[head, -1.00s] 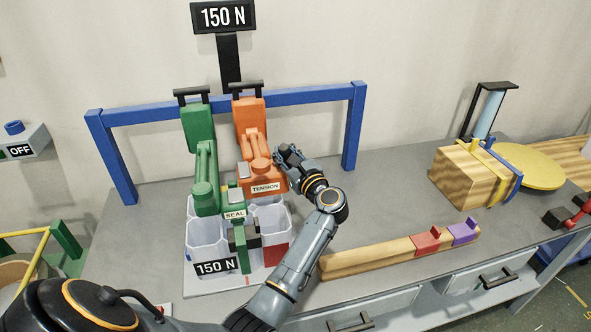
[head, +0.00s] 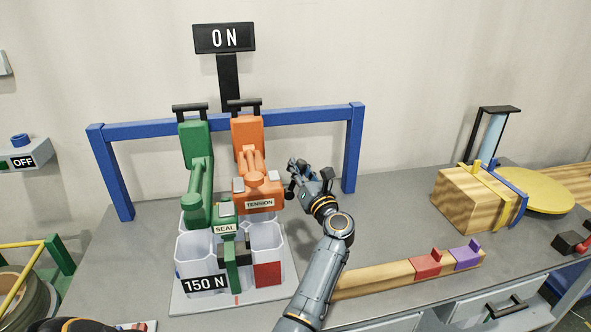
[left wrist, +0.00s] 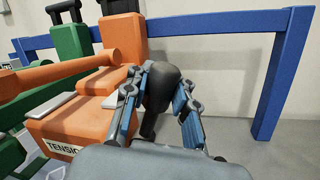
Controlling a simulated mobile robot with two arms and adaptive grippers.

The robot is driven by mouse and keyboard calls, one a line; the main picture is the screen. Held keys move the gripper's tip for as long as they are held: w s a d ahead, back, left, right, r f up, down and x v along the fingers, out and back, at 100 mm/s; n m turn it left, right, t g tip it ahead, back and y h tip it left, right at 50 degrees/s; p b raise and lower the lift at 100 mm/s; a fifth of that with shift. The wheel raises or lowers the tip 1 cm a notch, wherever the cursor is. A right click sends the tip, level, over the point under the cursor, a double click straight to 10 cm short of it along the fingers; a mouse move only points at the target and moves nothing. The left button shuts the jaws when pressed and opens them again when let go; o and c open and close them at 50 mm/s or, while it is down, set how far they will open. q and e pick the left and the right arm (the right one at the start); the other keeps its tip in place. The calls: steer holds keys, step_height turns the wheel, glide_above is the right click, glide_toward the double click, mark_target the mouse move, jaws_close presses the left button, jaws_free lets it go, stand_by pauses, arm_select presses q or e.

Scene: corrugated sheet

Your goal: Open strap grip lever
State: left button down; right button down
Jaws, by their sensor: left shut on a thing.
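The orange tension unit (head: 258,190), labelled TENSION, stands beside the green SEAL unit (head: 225,212) over a white multi-cell holder. My left gripper (head: 308,180) is just right of the orange unit, in front of the blue frame. In the left wrist view its fingers close around a dark rounded lever knob (left wrist: 166,88), with a dark stem running down below it. The orange unit (left wrist: 75,118) is to the left in that view. The lever's lower end is hidden by the gripper. My right gripper is out of view.
A display (head: 224,38) above the blue frame (head: 355,150) reads 0 N. The holder's label (head: 205,283) reads 150 N. A wooden bar (head: 385,279) with red and purple blocks lies to the right, and a strapped wooden box (head: 465,200) stands behind it.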

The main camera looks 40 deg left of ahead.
arm_select(q)
steer(key=shift+d+f, duration=0.2)
steer(key=shift+f, duration=0.35)
steer(key=c, duration=1.1)
jaws_free()
steer(key=shift+s+r, duration=0.1)
steer(key=shift+r, duration=0.05)
steer(key=shift+o, duration=0.2)
steer(key=shift+r, duration=5.2)
steer(key=shift+d, duration=0.1)
